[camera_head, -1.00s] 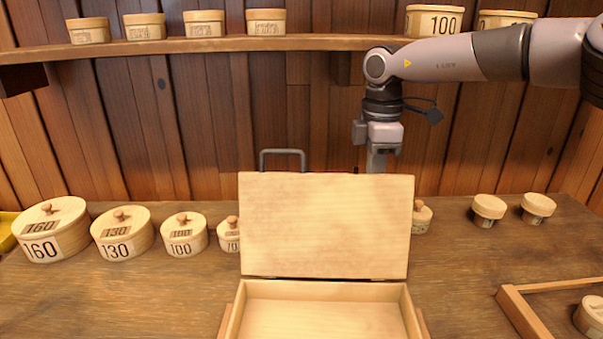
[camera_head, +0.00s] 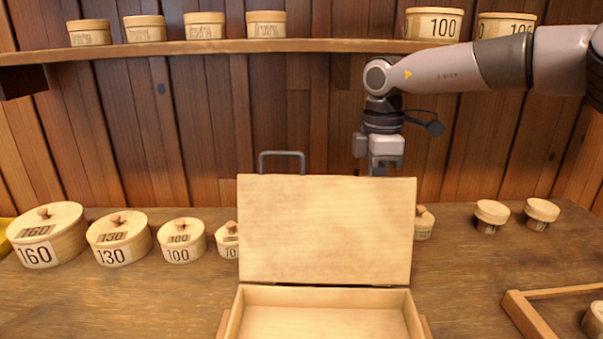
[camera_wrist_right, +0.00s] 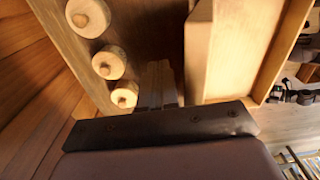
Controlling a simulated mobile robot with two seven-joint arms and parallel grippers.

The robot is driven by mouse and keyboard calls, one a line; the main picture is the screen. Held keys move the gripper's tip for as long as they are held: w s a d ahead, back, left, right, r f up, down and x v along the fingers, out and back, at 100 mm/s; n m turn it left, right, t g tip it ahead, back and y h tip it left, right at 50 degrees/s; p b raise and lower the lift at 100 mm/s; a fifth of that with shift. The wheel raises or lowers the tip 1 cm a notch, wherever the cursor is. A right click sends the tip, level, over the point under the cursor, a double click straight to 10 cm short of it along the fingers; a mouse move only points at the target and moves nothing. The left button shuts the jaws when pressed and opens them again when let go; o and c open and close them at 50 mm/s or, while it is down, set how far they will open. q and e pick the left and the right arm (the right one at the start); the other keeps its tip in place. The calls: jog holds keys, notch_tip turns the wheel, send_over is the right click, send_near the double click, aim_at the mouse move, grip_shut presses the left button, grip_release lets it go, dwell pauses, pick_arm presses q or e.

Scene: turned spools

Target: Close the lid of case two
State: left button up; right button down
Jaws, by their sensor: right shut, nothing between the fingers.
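A pale wooden case stands on the workbench, its box part (camera_head: 320,296) at the bottom of the head view. Its lid (camera_head: 326,230) stands open and upright at the hinge on the far side. No number shows on it. My right gripper (camera_head: 378,168) is behind the lid's top edge, right of its middle; its fingertips are partly hidden by the lid. In the right wrist view, my right gripper's fingers (camera_wrist_right: 158,80) are shut and empty beside the lid (camera_wrist_right: 199,55), apparently with a small gap; the case interior (camera_wrist_right: 235,50) is beyond it. My left gripper is not in view.
Round lidded boxes (camera_head: 120,240) line the bench to the left, with two smaller ones (camera_head: 491,215) to the right. A metal handle loop (camera_head: 282,155) rises behind the lid. A shelf (camera_head: 330,45) with boxes runs above. A wooden frame (camera_head: 530,315) lies at front right.

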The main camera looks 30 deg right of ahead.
aim_at(381, 198)
jog(key=shift+s+a+b, duration=0.6)
jog(key=shift+s+b, duration=0.1)
jog(key=shift+s, duration=0.2)
jog(key=shift+s+a+b, duration=0.3)
jog(key=shift+s+b, duration=0.1)
jog(key=shift+s, duration=0.1)
jog(key=shift+s+a+b, duration=0.3)
jog(key=shift+s+b, duration=0.05)
jog(key=shift+s, duration=0.15)
jog(key=shift+s+a+b, duration=0.3)
jog(key=shift+s, duration=0.1)
jog(key=shift+s+a+b, duration=0.6)
jog(key=shift+s+b, duration=0.1)
jog(key=shift+s, duration=0.25)
pick_arm(q)
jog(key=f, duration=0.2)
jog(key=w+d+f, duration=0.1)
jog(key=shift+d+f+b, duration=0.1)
jog(key=shift+b, duration=0.25)
pick_arm(e)
jog(key=shift+s+a, duration=0.4)
jog(key=shift+s, duration=0.2)
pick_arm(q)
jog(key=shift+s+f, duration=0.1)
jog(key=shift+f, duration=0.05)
